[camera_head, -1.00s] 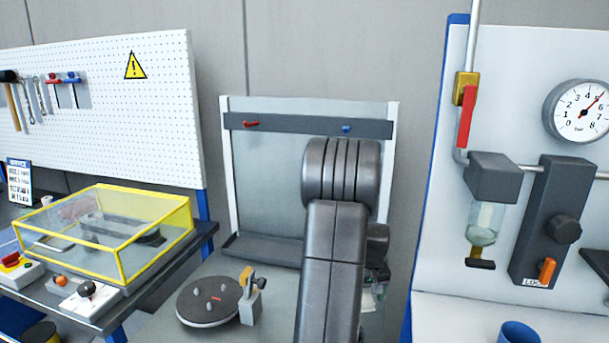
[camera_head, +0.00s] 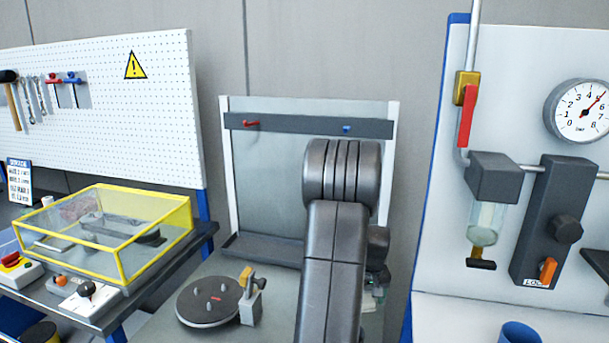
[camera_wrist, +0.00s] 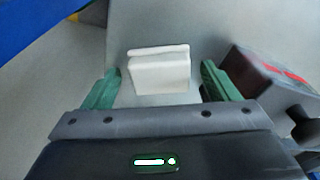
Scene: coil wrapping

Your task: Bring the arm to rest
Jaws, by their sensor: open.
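My gripper (camera_wrist: 160,82) shows in the wrist view with its two green fingers spread wide apart. A white block-like object (camera_wrist: 160,73) appears between and beyond the fingertips, with clear gaps on both sides. I cannot tell how far below the fingers it is. In the head view my grey arm stands in front of the middle bench and hides part of it.
A round dark turntable (camera_head: 208,301) with pegs and a small clamp (camera_head: 251,296) stands left of my arm. A yellow-framed clear cover (camera_head: 120,258) is on the left bench. A gauge panel (camera_head: 440,200) rises at the right. A dark red-marked box (camera_wrist: 262,72) lies right of the gripper.

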